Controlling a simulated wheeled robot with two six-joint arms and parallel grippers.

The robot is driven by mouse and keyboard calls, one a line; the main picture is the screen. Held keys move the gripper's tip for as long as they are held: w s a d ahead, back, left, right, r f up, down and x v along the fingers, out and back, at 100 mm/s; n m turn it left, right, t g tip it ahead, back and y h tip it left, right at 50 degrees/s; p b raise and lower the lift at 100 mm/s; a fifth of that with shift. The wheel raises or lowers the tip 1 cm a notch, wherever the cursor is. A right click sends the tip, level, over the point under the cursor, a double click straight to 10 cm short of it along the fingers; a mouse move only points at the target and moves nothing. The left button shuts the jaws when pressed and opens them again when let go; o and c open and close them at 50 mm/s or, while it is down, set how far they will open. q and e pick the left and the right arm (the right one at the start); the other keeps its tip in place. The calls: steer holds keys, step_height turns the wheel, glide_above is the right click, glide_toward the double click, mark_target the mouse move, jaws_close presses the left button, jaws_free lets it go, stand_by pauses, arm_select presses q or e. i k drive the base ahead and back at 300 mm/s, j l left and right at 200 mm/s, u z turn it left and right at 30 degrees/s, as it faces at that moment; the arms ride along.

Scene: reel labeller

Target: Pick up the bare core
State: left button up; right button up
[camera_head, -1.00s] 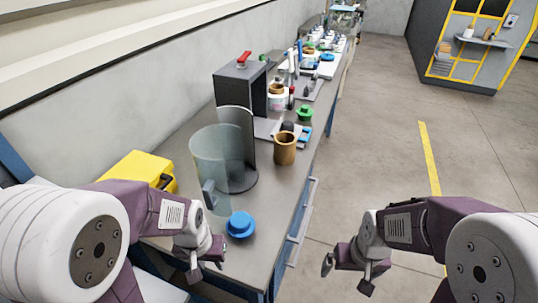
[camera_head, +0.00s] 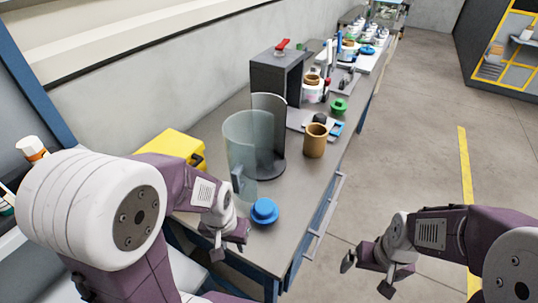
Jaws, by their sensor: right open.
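The bare core (camera_head: 315,141) is a brown, open-topped tube standing upright on the workbench, right of the curved clear guard (camera_head: 240,150). My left gripper (camera_head: 230,250) hangs at the bench's near end, nearer to me than the core and left of it. Its fingers look apart with nothing between them. My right gripper (camera_head: 368,277) is open and empty over the floor, right of the bench. Neither gripper touches the core.
A blue knobbed piece (camera_head: 264,211) lies on the near bench (camera_head: 285,235), close to my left gripper. A yellow case (camera_head: 172,145) stands at the left. A green piece (camera_head: 339,106) and a dark box frame (camera_head: 270,75) are beyond the core.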

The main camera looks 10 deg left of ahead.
mark_target(316, 133)
steer(key=i+l+u, duration=0.2)
steer(key=u, duration=0.2)
steer(key=i+l+u, duration=0.1)
steer(key=l+u, duration=0.3)
steer(key=i+l+u, duration=0.1)
steer(key=l+u, duration=1.65)
steer(key=k+l+u, duration=0.15)
steer(key=l+u, duration=0.35)
